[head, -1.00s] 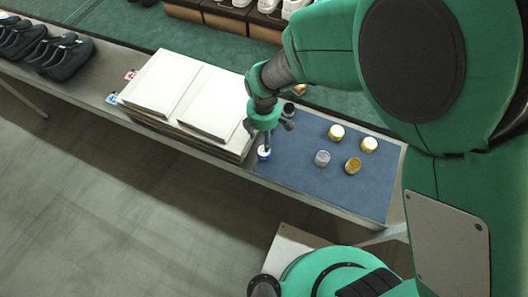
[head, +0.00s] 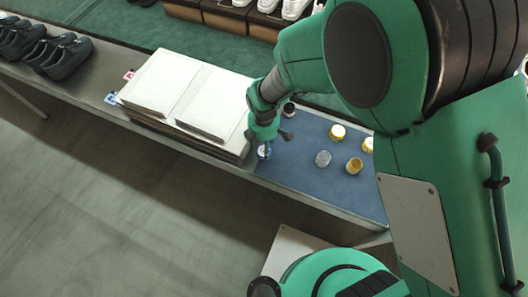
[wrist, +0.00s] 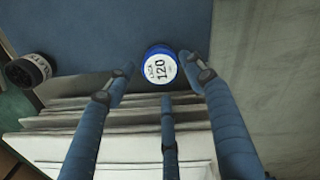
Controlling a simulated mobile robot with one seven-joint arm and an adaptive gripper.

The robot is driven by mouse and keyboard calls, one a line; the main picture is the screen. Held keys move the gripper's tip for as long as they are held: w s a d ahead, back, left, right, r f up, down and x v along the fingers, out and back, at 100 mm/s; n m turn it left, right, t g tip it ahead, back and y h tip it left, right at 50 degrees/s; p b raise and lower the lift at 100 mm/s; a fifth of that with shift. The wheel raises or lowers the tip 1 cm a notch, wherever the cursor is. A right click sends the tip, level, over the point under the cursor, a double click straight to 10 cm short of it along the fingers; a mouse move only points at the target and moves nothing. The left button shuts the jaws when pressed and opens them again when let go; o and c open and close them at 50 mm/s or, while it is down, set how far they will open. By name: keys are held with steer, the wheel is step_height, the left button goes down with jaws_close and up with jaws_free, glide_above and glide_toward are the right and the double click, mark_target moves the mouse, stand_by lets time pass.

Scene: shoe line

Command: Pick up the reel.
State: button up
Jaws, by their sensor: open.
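A small round reel with a blue rim and a white label marked 120 (wrist: 160,67) lies on the blue mat, close to the mat's edge by the stacked boards. In the head view the reel (head: 264,152) shows just below my gripper (head: 272,141), partly covered by it. In the wrist view my gripper (wrist: 158,78) is open, with one fingertip to the left of the reel and one to the right. A third finger points up at it from below. The fingers look apart from the reel, and their height over the mat is hard to tell.
A black reel with a white label (wrist: 29,71) lies to the left in the wrist view. Boards (head: 212,104) are stacked left of the blue mat (head: 296,176). A grey reel (head: 322,158) and yellow ones (head: 337,132) stand to the right. Dark shoes (head: 62,56) are far left.

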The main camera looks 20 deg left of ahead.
mark_target(260, 150)
steer(key=shift+s+f+b, duration=0.1)
steer(key=shift+f+b, duration=0.6)
steer(key=shift+f, duration=1.75)
steer(key=c, duration=0.9)
